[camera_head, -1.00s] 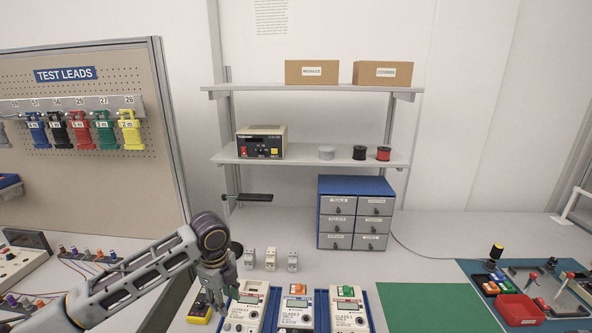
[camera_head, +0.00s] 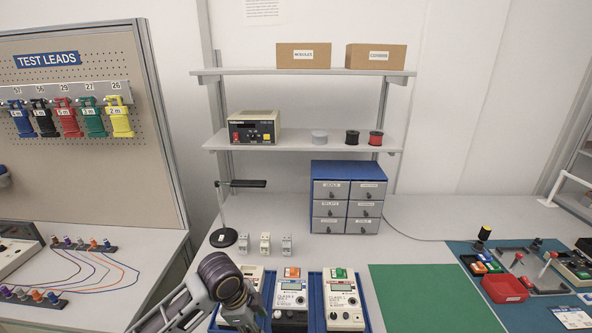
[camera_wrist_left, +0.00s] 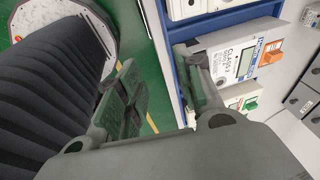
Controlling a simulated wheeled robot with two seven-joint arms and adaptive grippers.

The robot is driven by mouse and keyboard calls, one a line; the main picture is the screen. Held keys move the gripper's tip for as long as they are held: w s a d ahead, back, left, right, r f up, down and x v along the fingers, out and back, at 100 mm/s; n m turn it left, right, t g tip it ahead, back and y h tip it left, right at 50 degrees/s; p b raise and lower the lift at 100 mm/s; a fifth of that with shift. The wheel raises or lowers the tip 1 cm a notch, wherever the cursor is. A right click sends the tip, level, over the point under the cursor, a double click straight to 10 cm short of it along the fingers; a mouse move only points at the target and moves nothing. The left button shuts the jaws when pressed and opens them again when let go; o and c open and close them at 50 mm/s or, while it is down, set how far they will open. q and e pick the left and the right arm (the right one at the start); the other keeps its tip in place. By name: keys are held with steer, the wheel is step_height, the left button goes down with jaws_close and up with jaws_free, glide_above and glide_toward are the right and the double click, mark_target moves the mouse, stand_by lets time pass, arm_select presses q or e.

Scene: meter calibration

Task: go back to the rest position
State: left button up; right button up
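My left gripper (camera_head: 243,314) is at the bottom of the head view, in front of the leftmost meter and partly hiding it. The orange-button meter also shows beside the right finger in the left wrist view (camera_wrist_left: 240,62). My right gripper is not in view.
A black-based stand (camera_head: 223,238) and several small white modules (camera_head: 265,244) stand behind the meters. A blue drawer cabinet (camera_head: 347,168) is at the back. A green mat (camera_head: 425,298) lies clear to the right. A pegboard (camera_head: 150,150) stands left.

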arm_select(q)
steer(key=s+a+f+n+t+y, duration=0.1)
steer(key=s+a+f+n, duration=0.2)
steer(key=s+a+n, duration=0.4)
steer(key=s+a+f+n+t+y, duration=0.1)
steer(key=s+a+f+n, duration=0.2)
steer(key=s+a+n, duration=0.35)
steer(key=s+d+f+n+g, duration=0.1)
steer(key=s+f, duration=0.1)
steer(key=f, duration=1.5)
steer(key=s+d+f+n+g, duration=0.1)
steer(key=s+f, duration=0.1)
steer(key=f, duration=1.5)
steer(key=s+a+f, duration=0.2)
steer(key=s+f, duration=0.7)
steer(key=s, duration=0.2)
steer(key=s+a+f, duration=0.2)
steer(key=s+f, duration=0.8)
steer(key=shift+s+g, duration=0.4)
